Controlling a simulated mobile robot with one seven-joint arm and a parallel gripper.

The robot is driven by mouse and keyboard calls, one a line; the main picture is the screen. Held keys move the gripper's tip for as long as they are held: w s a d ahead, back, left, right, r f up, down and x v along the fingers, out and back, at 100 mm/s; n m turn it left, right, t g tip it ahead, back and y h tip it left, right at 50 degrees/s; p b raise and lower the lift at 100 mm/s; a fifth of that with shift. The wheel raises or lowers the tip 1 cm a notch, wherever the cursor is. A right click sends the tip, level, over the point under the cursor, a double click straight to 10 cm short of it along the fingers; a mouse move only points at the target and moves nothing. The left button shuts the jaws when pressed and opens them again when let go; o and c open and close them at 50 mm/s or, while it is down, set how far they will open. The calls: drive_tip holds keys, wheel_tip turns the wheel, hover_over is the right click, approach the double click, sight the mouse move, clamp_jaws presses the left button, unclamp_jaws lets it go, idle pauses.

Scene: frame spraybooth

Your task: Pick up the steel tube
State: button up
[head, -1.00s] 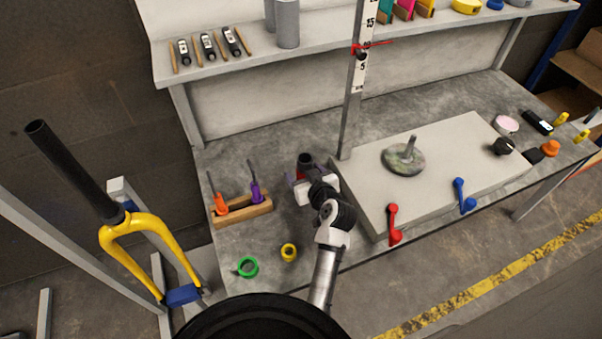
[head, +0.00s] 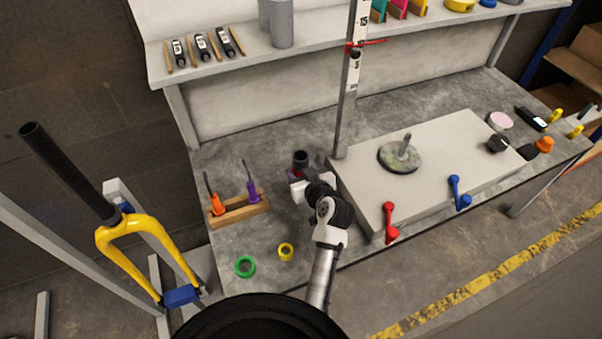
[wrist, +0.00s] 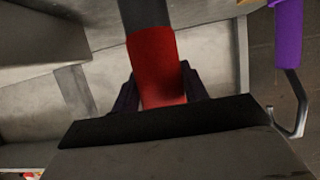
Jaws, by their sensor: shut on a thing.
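The steel tube (head: 301,159) stands upright on the bench in the head view, dark at its top with red below. In the wrist view the tube (wrist: 153,62) runs down between the fingers, dark grey above and red below. My gripper (head: 297,175) is at the tube, left of the pale raised slab. In the wrist view my gripper (wrist: 158,92) is shut on the red part, one dark finger on each side. The tube's lower end is hidden, so I cannot tell if it touches the bench.
A wooden rack (head: 239,213) with orange- and purple-handled tools stands left of my gripper. Green (head: 245,266) and yellow (head: 286,252) rings lie in front. The pale slab (head: 430,165) and upright gauge post (head: 345,110) stand close on the right.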

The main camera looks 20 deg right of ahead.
wheel_tip(320, 180, up, 20)
drive_tip(key=shift+f, duration=0.15)
idle(1.1)
